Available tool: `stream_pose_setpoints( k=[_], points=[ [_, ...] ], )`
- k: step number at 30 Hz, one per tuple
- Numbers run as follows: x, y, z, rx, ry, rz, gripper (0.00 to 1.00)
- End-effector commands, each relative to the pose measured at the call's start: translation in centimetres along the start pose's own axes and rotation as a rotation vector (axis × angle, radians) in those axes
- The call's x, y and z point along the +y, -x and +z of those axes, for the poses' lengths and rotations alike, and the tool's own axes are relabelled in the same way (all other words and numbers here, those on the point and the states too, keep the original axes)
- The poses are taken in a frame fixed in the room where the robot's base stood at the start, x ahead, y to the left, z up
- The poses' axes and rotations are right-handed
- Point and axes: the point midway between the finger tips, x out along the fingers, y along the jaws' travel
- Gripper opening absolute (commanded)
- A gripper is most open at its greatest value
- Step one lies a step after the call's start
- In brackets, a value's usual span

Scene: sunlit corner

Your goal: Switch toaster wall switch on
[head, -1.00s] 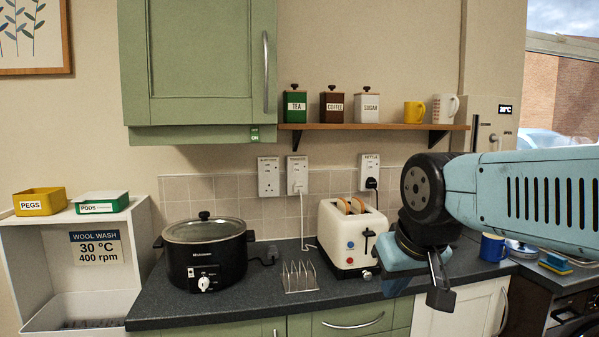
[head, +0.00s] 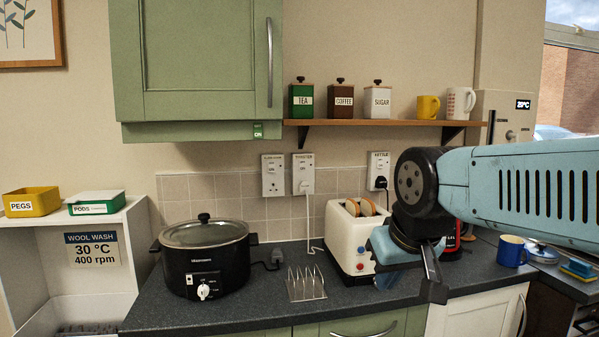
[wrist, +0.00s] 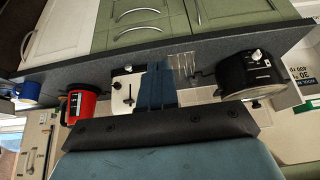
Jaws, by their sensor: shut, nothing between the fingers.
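The toaster wall switch is on the middle wall plate (head: 303,173), labelled toaster, with a white plug and cord hanging from it. Its rocker is too small to tell on from off. The white toaster (head: 350,236) stands on the counter below and to the right, with bread in its slots. My gripper (head: 437,287) is at the right, over the counter's front edge, pointing down and well apart from the switch. It is shut and empty. The wrist view looks down at the counter upside down, with the gripper (wrist: 160,88) in front of the toaster (wrist: 122,92).
Slow cooker wall plate (head: 273,175) and kettle wall plate (head: 379,171) flank the toaster plate. A black slow cooker (head: 205,262), a toast rack (head: 306,284) and a red kettle (wrist: 82,107) stand on the counter. A shelf (head: 385,122) with canisters and mugs is above the plates.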

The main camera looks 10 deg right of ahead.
Motion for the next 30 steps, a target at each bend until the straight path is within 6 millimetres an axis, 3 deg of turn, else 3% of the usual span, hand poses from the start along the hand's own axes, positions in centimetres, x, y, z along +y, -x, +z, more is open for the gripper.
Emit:
stream_pose_setpoints(
  k=[5, 8, 21, 30],
  points=[
    [0.0, -0.4, -2.8, 0.042, 0.065, -0.007, 0.00],
    [0.2, -1.1, -6.3, 0.099, 0.153, -0.008, 0.00],
    [1.8, -6.6, -25.6, 0.425, 0.658, 0.139, 0.00],
    [2.0, -11.5, -36.9, 0.601, 1.015, 0.373, 0.00]
  ],
)
